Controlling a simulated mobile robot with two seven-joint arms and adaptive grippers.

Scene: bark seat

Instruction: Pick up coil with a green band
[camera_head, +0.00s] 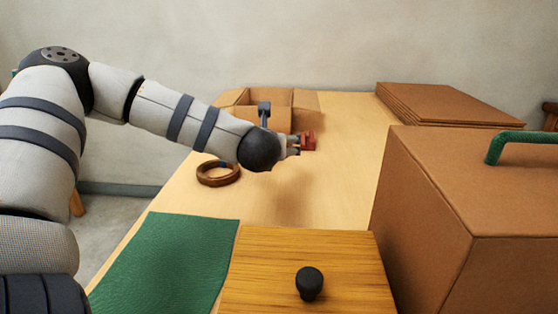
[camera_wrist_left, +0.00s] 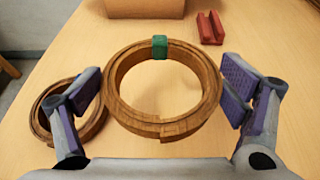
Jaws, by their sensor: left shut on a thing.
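The coil with a green band (camera_wrist_left: 163,90) is a brown bark ring, with its green band (camera_wrist_left: 160,47) at the far side in the left wrist view. My left gripper (camera_wrist_left: 163,95) is shut on it, with one purple-padded finger at each side of the ring. In the head view my left gripper (camera_head: 296,146) is over the table's middle; I cannot make out the held coil there. Another brown coil, with a dark blue band (camera_head: 218,173), lies to the left on the table, partly behind a finger in the wrist view (camera_wrist_left: 90,130). My right gripper is not in view.
A red slotted block (camera_head: 308,141) shows just past the gripper. An open cardboard box (camera_head: 237,98) and flat cardboard stack (camera_head: 450,104) are at the back. A large box (camera_head: 420,200) stands right. A green mat (camera_head: 165,260) and knobbed wooden board (camera_head: 265,262) are in front.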

